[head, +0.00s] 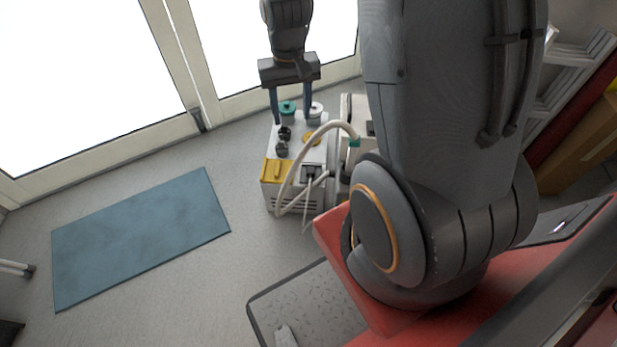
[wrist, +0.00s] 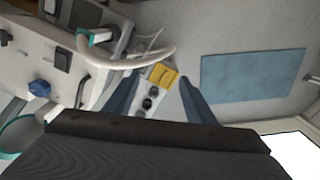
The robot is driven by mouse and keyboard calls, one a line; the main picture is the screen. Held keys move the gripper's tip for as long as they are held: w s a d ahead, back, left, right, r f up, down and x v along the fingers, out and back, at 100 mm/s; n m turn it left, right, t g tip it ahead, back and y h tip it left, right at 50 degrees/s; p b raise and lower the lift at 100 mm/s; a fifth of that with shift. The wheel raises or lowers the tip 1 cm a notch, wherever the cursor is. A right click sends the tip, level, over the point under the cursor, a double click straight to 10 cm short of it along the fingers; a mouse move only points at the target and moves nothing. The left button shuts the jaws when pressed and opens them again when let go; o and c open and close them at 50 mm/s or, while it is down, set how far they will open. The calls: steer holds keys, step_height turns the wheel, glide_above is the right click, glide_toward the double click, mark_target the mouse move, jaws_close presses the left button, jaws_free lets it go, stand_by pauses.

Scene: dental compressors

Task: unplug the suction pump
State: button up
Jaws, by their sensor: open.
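A white, boxy unit (head: 316,152) stands on the floor below my gripper, probably the suction pump. On its top are a green-capped fitting, dark knobs (head: 283,142) and a yellow block (head: 277,171). A dark socket or plug (head: 312,173) with pale cables sits near its front edge. My gripper (head: 291,118) is open and empty, pointing down over the rear part of the unit. In the wrist view the yellow block (wrist: 163,76) and dark knobs (wrist: 150,97) show between the spread fingers (wrist: 158,84). I cannot tell whether the fingers touch anything.
A thick pale hose (head: 292,176) arches over the unit beside my gripper. A second unit with a dark switch (head: 370,128) stands close on the right, partly hidden by my arm. A blue mat (head: 140,238) lies on open floor to the left. Glass doors stand behind.

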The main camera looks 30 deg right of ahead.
steer(key=w+d+f+m+b, duration=0.1)
steer(key=w+d+f+b, duration=0.2)
steer(key=f, duration=0.5)
steer(key=w+d+f+m+b, duration=0.1)
steer(key=w+d+f+b, duration=0.15)
steer(key=f, duration=0.65)
steer(key=m+b, duration=0.2)
steer(key=b, duration=0.3)
glide_toward(311, 169)
steer(key=shift+f, duration=0.1)
steer(key=shift+f, duration=0.15)
steer(key=shift+f+b, duration=2.7)
steer(key=shift+f, duration=1.65)
steer(key=shift+p, duration=0.35)
jaws_close()
steer(key=shift+r, duration=0.1)
